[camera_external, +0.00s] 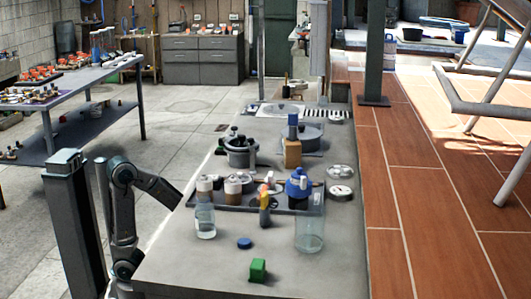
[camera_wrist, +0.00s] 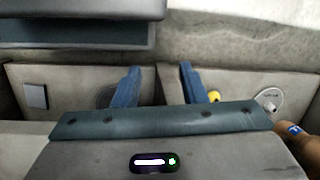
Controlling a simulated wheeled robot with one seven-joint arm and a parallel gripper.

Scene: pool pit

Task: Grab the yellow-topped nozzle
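An upright object with a yellow-orange top and a dark lower body (camera_external: 265,206) stands on the grey counter (camera_external: 190,268) near its middle, between a clear jar on the left and a clear glass on the right. It looks like the yellow-topped nozzle. My gripper (camera_wrist: 159,68) shows in the wrist view as two blue fingers set wide apart, with nothing between them. A small yellow round thing (camera_wrist: 214,96) shows just right of the right finger; I cannot tell whether it is the nozzle. In the external view my arm is folded left of the counter, and the gripper cannot be made out.
The clear jar (camera_external: 205,220), the glass (camera_external: 309,232), a blue cap (camera_external: 244,243) and a green block (camera_external: 258,270) stand around it. A blue-topped bottle (camera_external: 298,186) and pots (camera_external: 240,152) are behind. The counter's front left is clear.

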